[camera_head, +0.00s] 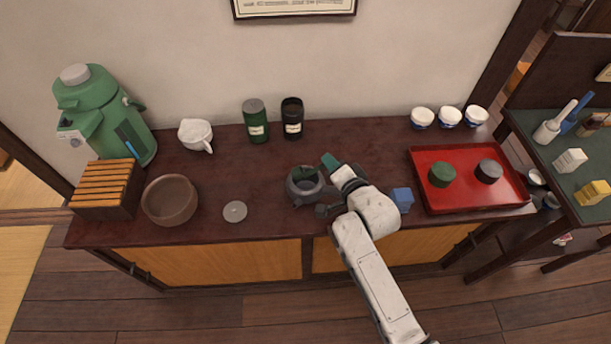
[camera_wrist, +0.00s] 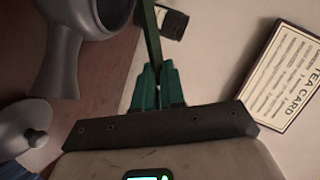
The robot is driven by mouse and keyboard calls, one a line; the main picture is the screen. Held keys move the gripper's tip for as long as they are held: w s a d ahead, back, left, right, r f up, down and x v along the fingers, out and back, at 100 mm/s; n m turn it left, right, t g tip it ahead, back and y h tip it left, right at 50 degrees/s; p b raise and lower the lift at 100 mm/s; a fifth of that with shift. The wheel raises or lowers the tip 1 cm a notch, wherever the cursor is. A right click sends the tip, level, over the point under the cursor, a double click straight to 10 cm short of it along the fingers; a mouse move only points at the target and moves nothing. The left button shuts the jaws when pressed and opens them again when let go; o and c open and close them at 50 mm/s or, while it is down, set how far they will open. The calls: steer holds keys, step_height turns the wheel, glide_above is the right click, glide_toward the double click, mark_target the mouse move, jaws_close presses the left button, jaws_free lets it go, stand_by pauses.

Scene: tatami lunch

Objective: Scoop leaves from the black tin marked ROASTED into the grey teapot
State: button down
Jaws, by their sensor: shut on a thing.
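My gripper (camera_head: 331,162) is shut on a thin green scoop (camera_wrist: 151,35), which runs up between the teal fingers in the wrist view. In the head view the scoop's end (camera_head: 304,174) appears over the mouth of the grey teapot (camera_head: 292,192). I cannot tell whether leaves are on it. The teapot also shows at the upper left of the wrist view (camera_wrist: 113,14), with its side handle (camera_wrist: 59,62). The black tin (camera_head: 292,119) stands upright at the back, behind the teapot. It has a pale label too small to read.
A green tin (camera_head: 256,122) stands left of the black one. A white pitcher (camera_head: 195,134), brown bowl (camera_head: 169,200) and grey lid (camera_head: 235,211) are at left. A blue block (camera_head: 402,200) and red tray (camera_head: 470,200) with two round pieces are at right.

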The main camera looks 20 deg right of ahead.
steer(key=shift+s+d+f+m+t+y+b, duration=0.2)
steer(key=shift+f+m+b, duration=0.25)
steer(key=shift+b, duration=0.45)
steer(key=shift+w+d+f+m+t+y+b, duration=0.2)
steer(key=shift+f+m+b, duration=0.25)
steer(key=shift+b, duration=0.5)
steer(key=shift+s+d+f+m+t+y+b, duration=0.15)
steer(key=shift+d+f+m+b, duration=0.3)
steer(key=shift+b, duration=0.45)
steer(key=shift+r+m+t+y+b, duration=0.3)
steer(key=shift+m+b, duration=0.3)
steer(key=shift+m, duration=0.15)
steer(key=shift+r+m+t+y+b, duration=0.15)
steer(key=shift+m+y+b, duration=0.1)
steer(key=shift+m+b, duration=0.4)
stand_by(0.5)
steer(key=shift+r, duration=0.25)
steer(key=shift+r+m+t+p, duration=0.3)
steer(key=shift+r+m+p, duration=0.05)
steer(key=shift+r+m, duration=0.35)
steer(key=shift+a+m+t, duration=0.1)
steer(key=shift+m+t, duration=0.2)
steer(key=shift+m, duration=0.25)
stand_by(1.1)
